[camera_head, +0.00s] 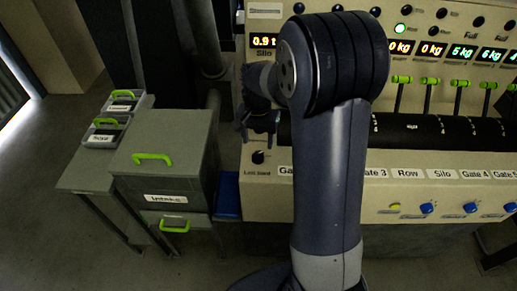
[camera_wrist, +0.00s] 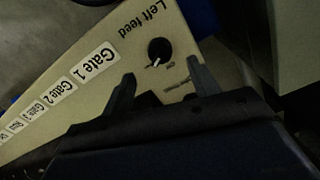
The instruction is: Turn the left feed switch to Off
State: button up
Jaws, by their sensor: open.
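The left feed switch (camera_head: 258,156) is a small black round knob on the beige console's left end, above the "Left feed" label. In the wrist view the same knob (camera_wrist: 159,51) shows upside down with a pale pointer mark aimed to the lower left. Small lettering beside it is too blurred to read fully. My gripper (camera_head: 258,128) is just above the knob in the head view. In the wrist view my gripper (camera_wrist: 160,85) has its two dark fingers apart, with the knob beyond the gap between them and nothing held.
The beige console (camera_head: 400,190) carries labels, blue knobs (camera_head: 427,208) and green-handled levers (camera_head: 402,79). A grey cabinet (camera_head: 165,165) with green handles stands left of it. Small labelled trays (camera_head: 105,132) sit on a low bench further left. Open floor lies at the far left.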

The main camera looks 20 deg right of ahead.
aim_at(258, 153)
notch_tip(258, 153, down, 7)
jog(key=shift+r+p, duration=0.2)
jog(key=shift+p, duration=0.1)
jog(key=c, duration=1)
jog(key=shift+n, duration=0.3)
jog(key=n+b, duration=0.2)
jog(key=n, duration=0.3)
jog(key=shift+n, duration=0.3)
jog(key=n+b, duration=0.1)
jog(key=n, duration=0.4)
jog(key=shift+n, duration=0.3)
jog(key=shift+b, duration=0.3)
